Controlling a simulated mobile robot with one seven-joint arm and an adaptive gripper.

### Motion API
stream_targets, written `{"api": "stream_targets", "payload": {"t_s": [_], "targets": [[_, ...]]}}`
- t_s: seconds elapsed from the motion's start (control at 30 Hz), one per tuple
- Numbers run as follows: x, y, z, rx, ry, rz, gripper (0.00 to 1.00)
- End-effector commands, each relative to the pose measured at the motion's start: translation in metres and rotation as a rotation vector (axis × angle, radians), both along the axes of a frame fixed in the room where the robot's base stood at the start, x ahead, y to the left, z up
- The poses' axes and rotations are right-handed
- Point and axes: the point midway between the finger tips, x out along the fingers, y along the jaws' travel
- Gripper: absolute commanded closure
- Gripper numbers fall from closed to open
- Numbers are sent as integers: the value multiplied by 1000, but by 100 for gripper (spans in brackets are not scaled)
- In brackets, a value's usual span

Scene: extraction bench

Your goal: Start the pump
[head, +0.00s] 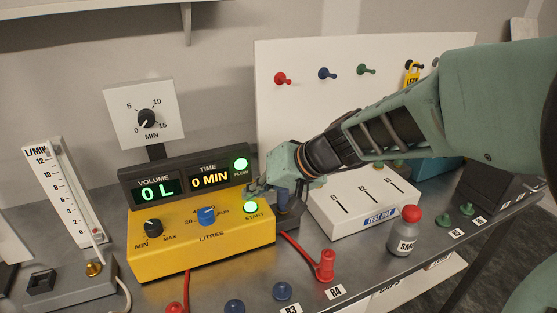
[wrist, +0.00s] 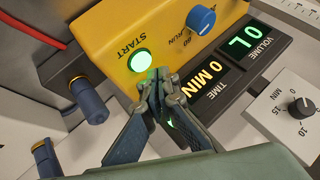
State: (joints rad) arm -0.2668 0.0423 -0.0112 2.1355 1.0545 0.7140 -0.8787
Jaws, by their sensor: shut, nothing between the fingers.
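The yellow pump (head: 200,255) stands on the bench in the head view, with a lit green START button (head: 250,207) at its upper right corner. The START button also shows lit in the wrist view (wrist: 139,61). The dark display (head: 182,182) behind reads VOLUME 0 L and TIME 0 MIN, and its FLOW lamp (head: 240,164) is lit green. A blue LITRES knob (head: 206,216) and a black MIN/MAX knob (head: 153,227) sit on the pump. My gripper (wrist: 158,92) is shut and empty, its fingertips close beside the START button; I cannot tell whether they touch it.
A blue fitting (wrist: 90,100) stands right beside the pump near my gripper. The white TEST BOX (head: 365,205) and a red-capped SMP bottle (head: 406,232) stand to the right. A timer dial (head: 146,118) rises behind, and a flowmeter (head: 62,190) stands at left.

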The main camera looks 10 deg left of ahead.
Motion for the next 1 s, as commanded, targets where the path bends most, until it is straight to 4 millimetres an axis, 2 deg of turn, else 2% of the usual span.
{"api": "stream_targets", "payload": {"t_s": [0.27, 0.73, 1.0], "targets": [[0, 0, 2, 0, 0, 0, 100], [0, 0, 46, 0, -1, 0, 100], [0, 0, 50, 0, 0, 0, 100]]}}
